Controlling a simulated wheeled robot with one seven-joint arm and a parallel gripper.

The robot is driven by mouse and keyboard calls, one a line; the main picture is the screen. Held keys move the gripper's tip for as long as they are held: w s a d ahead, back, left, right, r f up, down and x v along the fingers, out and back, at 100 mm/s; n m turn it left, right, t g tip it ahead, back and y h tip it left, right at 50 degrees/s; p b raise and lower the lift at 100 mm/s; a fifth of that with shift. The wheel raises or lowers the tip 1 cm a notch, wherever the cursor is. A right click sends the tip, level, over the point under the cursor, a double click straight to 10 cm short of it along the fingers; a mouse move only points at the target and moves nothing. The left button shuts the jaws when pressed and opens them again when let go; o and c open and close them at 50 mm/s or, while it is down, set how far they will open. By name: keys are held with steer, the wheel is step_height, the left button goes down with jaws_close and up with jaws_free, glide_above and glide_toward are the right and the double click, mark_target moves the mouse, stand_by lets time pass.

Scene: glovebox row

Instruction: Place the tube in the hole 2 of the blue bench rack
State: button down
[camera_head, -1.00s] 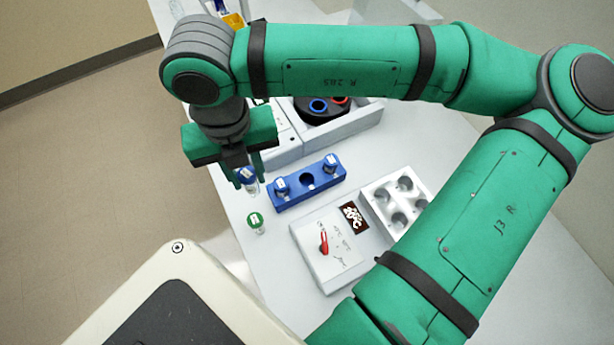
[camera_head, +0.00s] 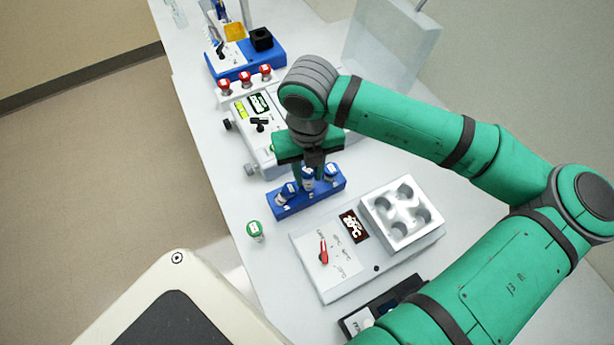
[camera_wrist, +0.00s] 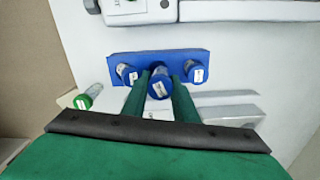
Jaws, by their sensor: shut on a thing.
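The blue bench rack (camera_head: 326,199) stands on the white bench in the head view. It also shows in the wrist view (camera_wrist: 183,57). A blue-capped tube stands at its left end (camera_head: 287,191) and another at its right end (camera_head: 330,172). My gripper (camera_wrist: 160,88) is shut on a blue-capped tube (camera_wrist: 160,80), whose cap also shows in the head view (camera_head: 308,178). The held tube is over the middle of the rack, between the two standing tubes. Its lower end and the middle hole are hidden, so I cannot tell whether it is in the hole.
A device with a white well block (camera_head: 400,213) and red knob is at the right. Red-capped tubes (camera_head: 245,79) and a blue-based device (camera_head: 238,68) stand behind. Bare bench lies along the left edge.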

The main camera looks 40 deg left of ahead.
mark_target(305, 183)
step_height(305, 183, down, 3)
steer(key=shift+s, duration=0.1)
steer(key=shift+s+a, duration=0.15)
steer(key=shift+a, duration=0.05)
steer(key=shift+d+f, duration=0.1)
steer(key=shift+f, duration=0.55)
steer(key=c, duration=1.4)
jaws_free()
steer(key=shift+c, duration=0.2)
steer(key=shift+o, duration=0.2)
step_height(305, 183, up, 14)
steer(key=shift+f, duration=0.25)
